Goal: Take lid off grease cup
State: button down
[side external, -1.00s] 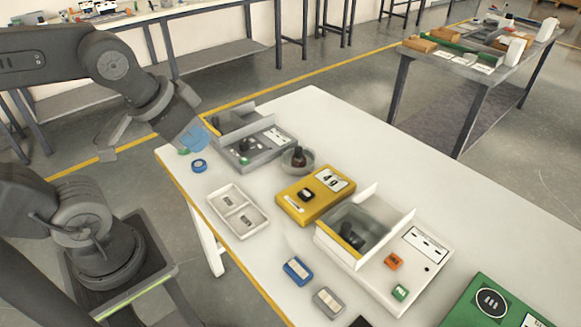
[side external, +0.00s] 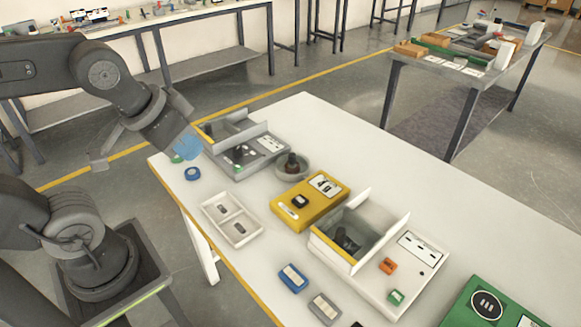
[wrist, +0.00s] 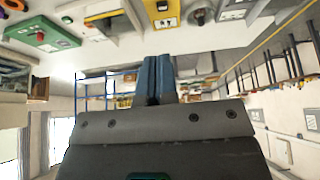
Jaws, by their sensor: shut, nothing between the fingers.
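A round grey cup (side external: 292,167) stands on the white table behind the yellow box. A dark, reddish-brown piece (side external: 291,160) rises from its middle; I cannot tell whether this is the lid's knob. The cup also shows at the top of the wrist view (wrist: 201,14). My gripper (side external: 187,146) has blue fingers and is off to the left of the cup, apart from it, near the table's far left corner. In the wrist view the two blue fingers (wrist: 155,75) are together, with nothing held between them.
A grey box with panels (side external: 240,140) stands close to my gripper. The table's right back area is clear.

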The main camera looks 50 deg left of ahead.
jog(key=c, duration=1.9)
grip_release()
jog(key=o, duration=1)
jog(key=shift+o, duration=0.2)
jog(key=m+g+y, duration=0.4)
jog(key=m, duration=1.7)
send_over(293, 155)
jog(key=s+d, duration=0.1)
jog(key=d, duration=0.4)
notch_tip(293, 155, down, 14)
jog(key=x, duration=1.3)
jog(key=shift+s+a+f, duration=0.1)
jog(key=shift+s+a, duration=0.2)
jog(key=shift+s, duration=0.1)
